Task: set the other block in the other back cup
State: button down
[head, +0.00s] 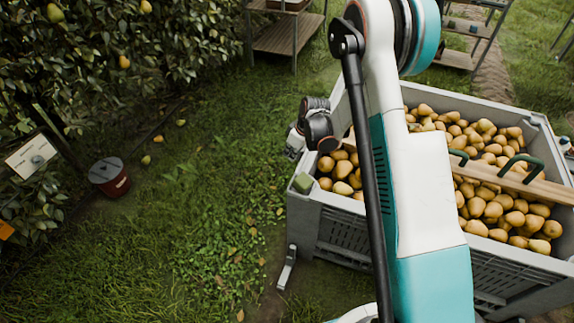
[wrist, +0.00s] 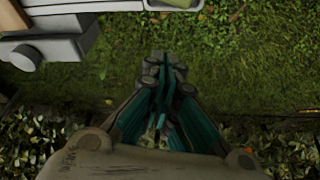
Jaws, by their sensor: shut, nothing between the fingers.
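A green block (head: 303,183) sits at the near left corner of the grey crate (head: 335,212) in the head view. A green piece (wrist: 178,3) also shows in a grey corner pocket at the top edge of the wrist view, partly cut off. My gripper (wrist: 166,75) is shut and empty over grass, apart from the crate's wall. In the head view the wrist end of my arm (head: 318,130) is beside the crate's left side, and the fingertips are hard to make out. My arm hides part of the crate. I cannot clearly tell a second block or the back cups.
Pears (head: 490,205) fill the crate. A wooden plank (head: 520,184) with green handles (head: 523,162) lies across it. A red bucket (head: 112,181) stands on the grass at left, near a sign (head: 32,156) and leafy trees. Shelves (head: 290,35) stand behind. Grass left of the crate is open.

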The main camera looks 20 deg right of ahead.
aim_at(302, 183)
jog(key=shift+d+f+b, duration=0.2)
jog(key=shift+f+b, duration=2.55)
jog(key=shift+f, duration=2.45)
